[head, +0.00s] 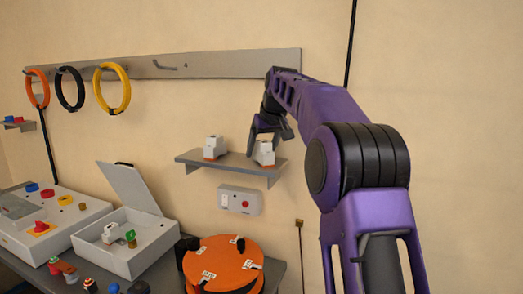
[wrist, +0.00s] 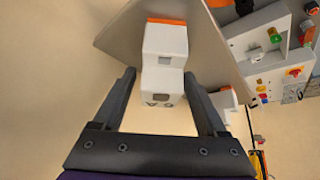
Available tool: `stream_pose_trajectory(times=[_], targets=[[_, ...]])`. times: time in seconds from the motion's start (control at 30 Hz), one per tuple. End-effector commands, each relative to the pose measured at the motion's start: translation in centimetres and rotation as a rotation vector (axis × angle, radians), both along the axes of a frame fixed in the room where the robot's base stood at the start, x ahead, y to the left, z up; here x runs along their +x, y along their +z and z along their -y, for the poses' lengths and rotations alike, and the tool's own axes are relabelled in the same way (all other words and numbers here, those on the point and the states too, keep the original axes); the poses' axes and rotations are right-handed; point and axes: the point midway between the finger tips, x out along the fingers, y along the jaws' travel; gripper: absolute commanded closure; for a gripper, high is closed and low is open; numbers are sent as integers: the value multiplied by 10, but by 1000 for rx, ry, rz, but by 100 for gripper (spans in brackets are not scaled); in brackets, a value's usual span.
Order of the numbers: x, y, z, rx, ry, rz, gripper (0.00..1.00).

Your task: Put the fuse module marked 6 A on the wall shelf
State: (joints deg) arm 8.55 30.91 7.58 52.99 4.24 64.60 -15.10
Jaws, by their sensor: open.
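A white fuse module (head: 265,157) with an orange base stands on the right part of the grey wall shelf (head: 235,163). In the wrist view this module (wrist: 165,45) lies between my fingers, its dark marking upside down; it seems to read 6 A. My gripper (head: 268,143) is open, one finger on each side of the module, with a gap showing on both sides. A second white and orange module (head: 213,147) stands on the left part of the shelf. Its marking cannot be read.
A white box with a red button (head: 240,201) is on the wall below the shelf. On the bench are an open-lidded box (head: 125,245), an orange drum (head: 225,262) and a control panel (head: 50,225). A rail (head: 200,64) with coloured rings is above left.

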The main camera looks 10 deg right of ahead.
Motion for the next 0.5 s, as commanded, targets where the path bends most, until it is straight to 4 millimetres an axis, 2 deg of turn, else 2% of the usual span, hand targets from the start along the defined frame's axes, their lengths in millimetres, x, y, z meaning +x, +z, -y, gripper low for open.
stream_pose_trajectory(times=[0.5], targets=[[-52,84,11,0,-1,3,25]])
